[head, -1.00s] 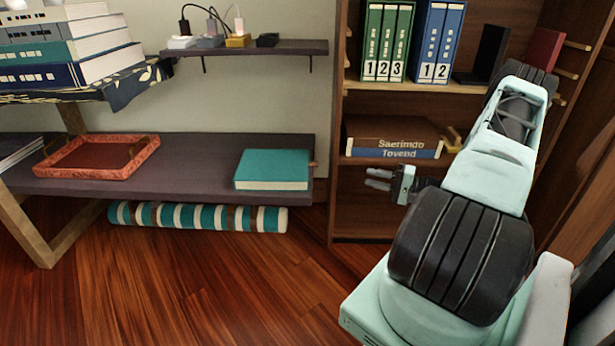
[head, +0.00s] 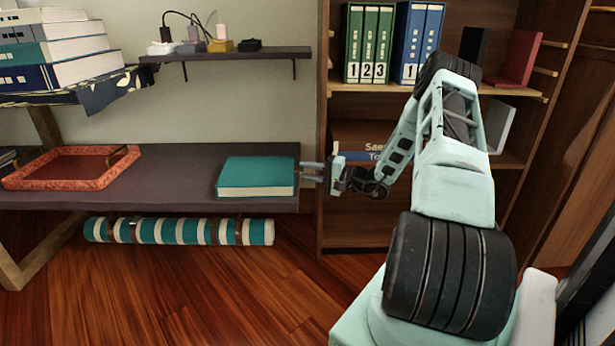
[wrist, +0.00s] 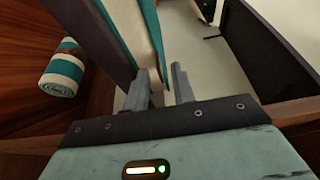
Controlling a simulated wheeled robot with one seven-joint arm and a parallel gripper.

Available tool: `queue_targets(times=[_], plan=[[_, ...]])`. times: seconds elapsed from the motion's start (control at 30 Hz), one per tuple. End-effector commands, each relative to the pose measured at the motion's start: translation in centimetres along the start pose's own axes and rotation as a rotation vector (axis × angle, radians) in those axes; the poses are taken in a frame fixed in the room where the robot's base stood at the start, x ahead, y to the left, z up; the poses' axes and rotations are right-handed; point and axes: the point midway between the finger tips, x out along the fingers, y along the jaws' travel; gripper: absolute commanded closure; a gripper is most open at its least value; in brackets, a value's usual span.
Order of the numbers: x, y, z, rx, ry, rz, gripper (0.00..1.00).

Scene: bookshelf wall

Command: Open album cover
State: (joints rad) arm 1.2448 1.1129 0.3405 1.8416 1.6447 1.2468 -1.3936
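The album is a closed teal book with cream pages (head: 256,178), lying flat at the right end of the low dark shelf. In the wrist view its teal cover edge (wrist: 153,35) and page edges run toward my fingers. My gripper (head: 304,171) is just right of the album, its fingers pointing left at the album's right side. In the wrist view my gripper (wrist: 161,70) is open, with a clear gap. The cover's near corner appears in line with that gap; whether it touches a finger I cannot tell.
The low shelf (head: 165,190) also carries a red tray (head: 75,167) at left. A striped teal roll (head: 180,231) hangs beneath it. The wooden bookcase (head: 345,225) with binders (head: 368,45) stands behind my arm. A small shelf (head: 230,56) is above.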

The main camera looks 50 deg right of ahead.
Motion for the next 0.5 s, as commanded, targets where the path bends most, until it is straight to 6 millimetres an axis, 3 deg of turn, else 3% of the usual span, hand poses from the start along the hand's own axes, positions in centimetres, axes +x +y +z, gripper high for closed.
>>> queue_targets(times=[0.37,0.47,0.5], plan=[[0.65,-0.05,-0.01,0.001,0.0,0.0,0.75],[0.65,-0.04,-0.01,0.001,0.0,0.0,0.97],[0.64,-0.03,-0.01,0.001,0.0,0.0,1.0]])
